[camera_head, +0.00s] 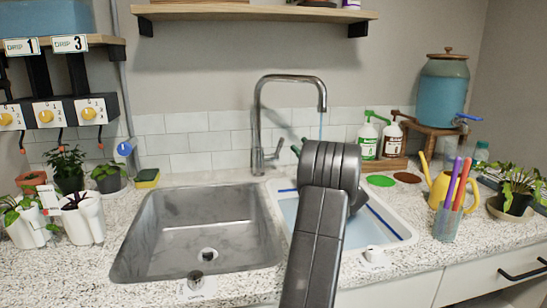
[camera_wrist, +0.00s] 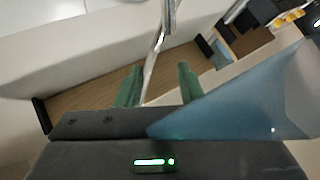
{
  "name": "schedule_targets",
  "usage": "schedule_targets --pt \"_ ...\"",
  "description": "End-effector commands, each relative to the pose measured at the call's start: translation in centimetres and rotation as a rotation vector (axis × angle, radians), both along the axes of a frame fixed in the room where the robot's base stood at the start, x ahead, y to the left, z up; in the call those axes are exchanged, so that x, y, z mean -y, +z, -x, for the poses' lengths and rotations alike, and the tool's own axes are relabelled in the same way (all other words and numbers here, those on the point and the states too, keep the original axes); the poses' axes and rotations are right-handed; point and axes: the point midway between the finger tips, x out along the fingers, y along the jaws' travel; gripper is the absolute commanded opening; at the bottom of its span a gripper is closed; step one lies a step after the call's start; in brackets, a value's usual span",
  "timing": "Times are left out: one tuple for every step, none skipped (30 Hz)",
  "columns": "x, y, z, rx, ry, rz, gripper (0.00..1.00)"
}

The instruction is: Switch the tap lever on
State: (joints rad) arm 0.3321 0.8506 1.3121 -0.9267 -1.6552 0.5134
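The chrome tap (camera_head: 258,115) stands behind the sinks, its spout arching over the right basin. A thin blue streak (camera_head: 321,125) runs down below the spout. The tap lever (camera_head: 275,152) is a short chrome handle at the right of the tap's base, tilted up to the right. My gripper (camera_head: 297,147) is mostly hidden behind my arm; its dark green fingertips show just right of the lever. In the wrist view my gripper (camera_wrist: 159,85) has its two green fingers apart, with a thin chrome rod (camera_wrist: 153,62) showing between them. I cannot tell whether anything touches.
The steel sink (camera_head: 200,235) is left of my arm. Soap bottles (camera_head: 368,140), a yellow watering can (camera_head: 443,188) and a pen cup (camera_head: 446,222) stand right. A translucent blue wedge (camera_wrist: 240,100) fills the wrist view's right.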

Motion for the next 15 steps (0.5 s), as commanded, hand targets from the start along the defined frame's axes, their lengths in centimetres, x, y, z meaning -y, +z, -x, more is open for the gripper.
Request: schedule_targets --pt "1.0 0.1 0.7 0.0 -0.003 0.0 0.34" --pt "1.5 0.1 1.0 0.0 -0.003 0.0 0.34" --pt "2.1 0.0 1.5 0.0 -0.003 0.001 0.34" --pt "2.6 0.1 1.9 0.0 -0.004 0.0 0.34" --pt "3.1 0.1 2.3 0.001 -0.004 0.0 0.34" --pt "3.7 0.1 2.7 0.001 -0.004 0.001 0.34" --pt "4.2 0.1 3.1 0.001 -0.004 0.001 0.34" --pt "3.1 0.0 2.5 0.001 0.005 0.002 0.34" --pt "2.3 0.0 1.9 0.001 0.006 0.001 0.34" --pt "1.8 0.0 1.5 0.001 0.006 0.001 0.34" --pt "1.3 -0.1 1.1 0.001 0.006 0.001 0.34" --pt "0.6 -0.1 0.6 0.001 0.006 0.001 0.34" --pt "0.2 -0.1 0.3 0.001 0.006 0.001 0.34" --pt "-0.3 -0.1 -0.1 0.0 0.005 0.0 0.34" --pt "-0.9 -0.1 -0.6 0.001 0.005 0.0 0.34"
